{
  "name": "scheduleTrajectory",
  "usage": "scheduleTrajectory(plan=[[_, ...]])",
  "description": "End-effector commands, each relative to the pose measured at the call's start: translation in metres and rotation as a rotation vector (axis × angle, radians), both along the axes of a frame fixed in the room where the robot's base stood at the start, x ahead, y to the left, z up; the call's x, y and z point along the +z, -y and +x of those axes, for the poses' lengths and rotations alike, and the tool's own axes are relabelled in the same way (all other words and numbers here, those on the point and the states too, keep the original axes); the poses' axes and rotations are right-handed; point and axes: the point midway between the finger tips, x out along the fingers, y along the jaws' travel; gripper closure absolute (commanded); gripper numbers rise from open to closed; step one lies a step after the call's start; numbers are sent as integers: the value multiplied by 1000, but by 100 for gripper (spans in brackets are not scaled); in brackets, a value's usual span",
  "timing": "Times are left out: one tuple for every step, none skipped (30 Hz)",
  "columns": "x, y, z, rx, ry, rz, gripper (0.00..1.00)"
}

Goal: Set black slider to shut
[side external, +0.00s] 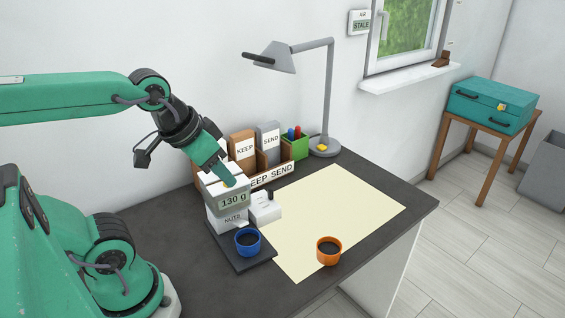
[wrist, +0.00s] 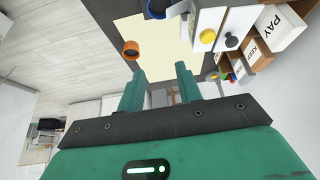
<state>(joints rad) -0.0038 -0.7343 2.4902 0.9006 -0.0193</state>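A white dispenser (side external: 223,217) with a 130 g display and a NUTS label stands on the table's left part. In the wrist view, a dark round knob (wrist: 232,41) and a yellow knob (wrist: 207,36) sit side by side on white surfaces. A small black upright piece (side external: 270,195) sits on a low white box (side external: 264,209) beside the dispenser. I cannot tell which dark piece is the black slider, or its setting. My gripper (side external: 229,180) appears over the dispenser's top; its fingers stand apart and empty in the wrist view (wrist: 161,75).
A blue cup (side external: 248,241) stands on a dark tray before the dispenser. An orange cup (side external: 328,250) stands on the pale mat (side external: 335,205). Behind are a sorter marked KEEP and SEND (side external: 270,178) and a grey lamp (side external: 331,100). The mat's middle is clear.

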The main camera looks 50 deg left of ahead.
Motion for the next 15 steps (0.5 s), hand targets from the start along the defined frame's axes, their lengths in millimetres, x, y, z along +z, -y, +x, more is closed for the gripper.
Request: scheduleTrajectory(plan=[[0,-1,3,15,-7,-6,65],[0,-1,4,27,-12,-11,65],[0,-2,7,46,-19,-19,65],[0,-3,9,62,-26,-26,65],[1,-4,12,81,-32,-33,65],[0,-5,16,109,-43,-44,65],[0,-6,20,131,-51,-54,65],[0,-8,24,156,-60,-62,65],[-1,-10,29,192,-73,-76,65],[-1,-11,33,220,-81,-87,65],[-1,-13,37,249,-91,-97,65],[-2,-15,43,288,-104,-110,65],[-3,-17,47,318,-114,-121,65],[-4,-18,52,347,-123,-131,65],[-6,-21,58,388,-135,-144,65]])
